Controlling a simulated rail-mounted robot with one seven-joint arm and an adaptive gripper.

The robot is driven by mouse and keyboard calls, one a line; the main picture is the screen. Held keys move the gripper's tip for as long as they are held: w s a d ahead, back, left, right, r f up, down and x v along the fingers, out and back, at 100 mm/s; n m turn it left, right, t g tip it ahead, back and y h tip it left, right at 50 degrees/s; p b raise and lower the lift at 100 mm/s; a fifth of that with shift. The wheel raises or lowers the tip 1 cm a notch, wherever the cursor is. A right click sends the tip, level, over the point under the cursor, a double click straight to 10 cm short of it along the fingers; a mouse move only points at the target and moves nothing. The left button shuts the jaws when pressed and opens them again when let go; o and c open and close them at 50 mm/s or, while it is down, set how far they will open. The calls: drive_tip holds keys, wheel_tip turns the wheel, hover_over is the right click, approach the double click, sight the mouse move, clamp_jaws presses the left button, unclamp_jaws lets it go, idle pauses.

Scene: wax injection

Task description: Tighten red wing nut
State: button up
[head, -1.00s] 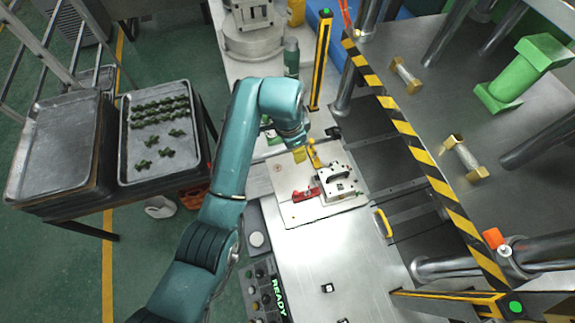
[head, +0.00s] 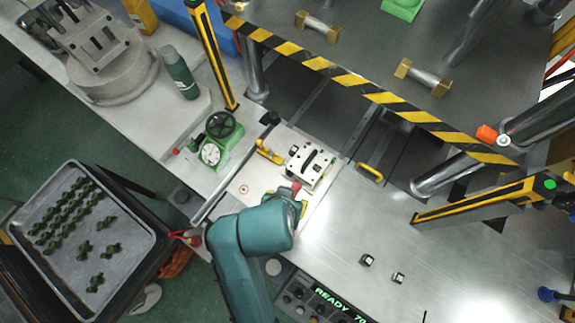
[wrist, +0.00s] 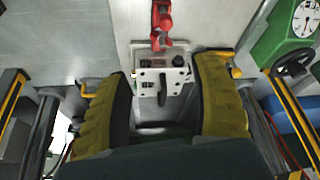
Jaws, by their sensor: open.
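The red wing nut (head: 293,188) is at the near-left side of the white metal mold block (head: 311,168), partly hidden by my arm in the head view. In the wrist view the red wing nut (wrist: 161,22) is at top centre, beyond the mold block (wrist: 152,84). My gripper (head: 302,206) is close beside the red nut in the head view, mostly hidden behind my wrist. In the wrist view its two yellow fingers (wrist: 160,75) are spread wide, with nothing held between them. A yellow wing nut (head: 269,152) is at the block's far-left side.
A green device with a gauge (head: 210,153) and handwheel stands left of the plate. A yellow-black post (head: 212,55) rises behind it. The striped press edge (head: 350,80) overhangs the back. The steel table (head: 450,240) is largely clear at right.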

drive_tip(key=b+x, duration=0.1)
drive_tip(key=x, duration=1.2)
drive_tip(key=shift+w+a+f+b, duration=0.1)
drive_tip(key=shift+a+f+b, duration=0.05)
drive_tip(key=shift+b, duration=0.2)
clamp_jaws()
